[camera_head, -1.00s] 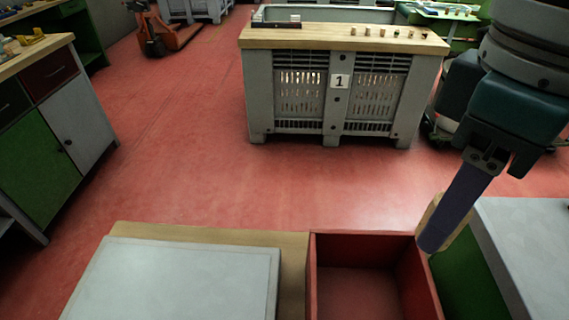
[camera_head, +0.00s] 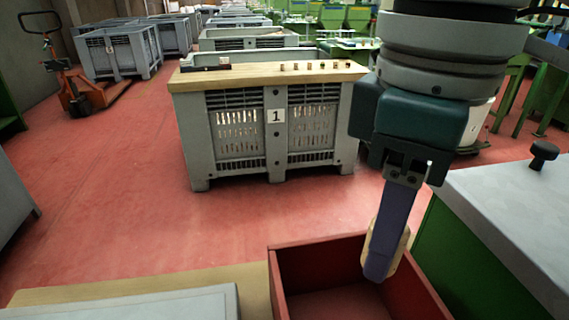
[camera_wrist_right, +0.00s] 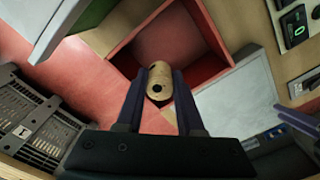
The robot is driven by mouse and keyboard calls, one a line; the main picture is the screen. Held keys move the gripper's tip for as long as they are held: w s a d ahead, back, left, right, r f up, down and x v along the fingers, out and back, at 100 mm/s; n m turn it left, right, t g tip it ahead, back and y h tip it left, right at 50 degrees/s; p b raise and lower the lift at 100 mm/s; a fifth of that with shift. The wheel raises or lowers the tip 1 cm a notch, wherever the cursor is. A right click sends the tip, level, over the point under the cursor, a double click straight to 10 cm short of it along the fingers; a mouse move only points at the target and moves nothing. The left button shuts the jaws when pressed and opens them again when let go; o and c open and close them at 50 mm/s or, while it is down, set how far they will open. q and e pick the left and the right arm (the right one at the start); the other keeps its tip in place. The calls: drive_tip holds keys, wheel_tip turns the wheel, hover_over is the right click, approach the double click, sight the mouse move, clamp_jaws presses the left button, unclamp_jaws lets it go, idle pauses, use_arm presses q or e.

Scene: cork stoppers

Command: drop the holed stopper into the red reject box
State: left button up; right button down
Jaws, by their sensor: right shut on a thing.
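My right gripper (camera_head: 384,262) points down and is shut on the holed stopper (camera_wrist_right: 159,79). The stopper is a tan cork cylinder with a dark hole facing the wrist camera. In the head view only its edges show beside the purple finger. The red reject box (camera_head: 318,247) is open-topped at the bottom of the head view, cut off by the frame. The gripper tip overlaps its far right inside there. In the wrist view the stopper is seen against the box (camera_wrist_right: 207,68). Purple fingers, apparently my left gripper (camera_wrist_right: 299,120), show at that view's right edge; their opening is unclear.
A grey crate (camera_head: 238,135) marked 1, with a wooden top (camera_head: 255,76) holding several small stoppers, stands beyond the box. A grey-topped green cabinet (camera_head: 520,215) is close on the right. A grey panel (camera_head: 150,305) lies left of the box.

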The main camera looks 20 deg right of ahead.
use_arm(q)
drive_tip(key=shift+f, duration=0.1)
use_arm(e)
drive_tip(key=shift+c, duration=2.2)
unclamp_jaws()
use_arm(q)
wheel_tip(320, 180, up, 3)
drive_tip(key=p, duration=0.3)
use_arm(e)
wheel_tip(320, 180, up, 10)
drive_tip(key=shift+f, duration=0.1)
